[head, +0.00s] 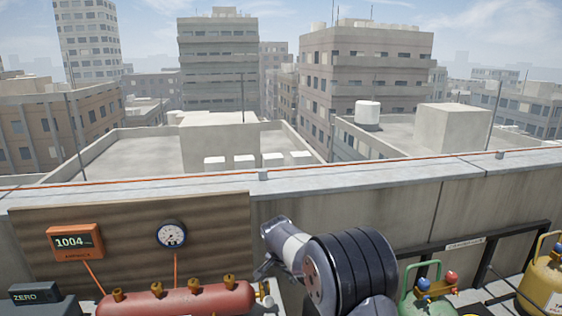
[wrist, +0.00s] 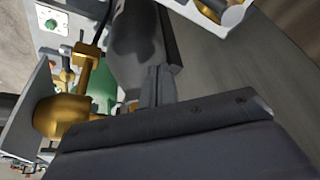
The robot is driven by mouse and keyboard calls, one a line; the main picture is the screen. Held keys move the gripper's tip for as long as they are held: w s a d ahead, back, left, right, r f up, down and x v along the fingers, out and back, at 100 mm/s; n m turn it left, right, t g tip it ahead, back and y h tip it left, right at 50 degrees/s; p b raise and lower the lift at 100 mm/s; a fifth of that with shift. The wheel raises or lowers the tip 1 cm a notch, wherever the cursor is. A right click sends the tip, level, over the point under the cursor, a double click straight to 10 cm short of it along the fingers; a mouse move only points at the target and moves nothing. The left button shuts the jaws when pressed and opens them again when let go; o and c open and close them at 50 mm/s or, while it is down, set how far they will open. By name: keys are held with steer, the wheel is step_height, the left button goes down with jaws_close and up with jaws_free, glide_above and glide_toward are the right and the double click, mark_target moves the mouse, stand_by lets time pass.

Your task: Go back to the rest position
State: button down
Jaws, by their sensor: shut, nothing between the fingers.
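My gripper (head: 263,271) shows in the head view at the lower middle, partly hidden by my own thick dark arm link. It is near the right end of the red manifold (head: 175,300), in front of the parapet; I cannot tell the exact gap. In the wrist view my gripper (wrist: 155,84) is shut, with nothing seen between its fingers. Brass fittings (wrist: 62,116) and a blurred green thing (wrist: 100,95) lie beyond and to the left of it.
A wooden board carries a 1004 display (head: 75,242) and a round gauge (head: 171,235). A box marked ZERO (head: 35,296) is at the lower left. A green cylinder (head: 420,285) and a yellow cylinder (head: 541,285) stand right. The concrete parapet (head: 350,205) runs behind everything.

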steer(key=shift+w+a+n+t+y+p, duration=0.2)
steer(key=shift+w+n+y+p, duration=0.35)
steer(key=shift+w+n+p, duration=0.9)
steer(key=shift+w+a+n+t+y+p, duration=0.15)
steer(key=shift+w+n+y+p, duration=0.6)
steer(key=shift+n+p, duration=1.15)
steer(key=shift+w, duration=0.2)
steer(key=shift+a, duration=0.1)
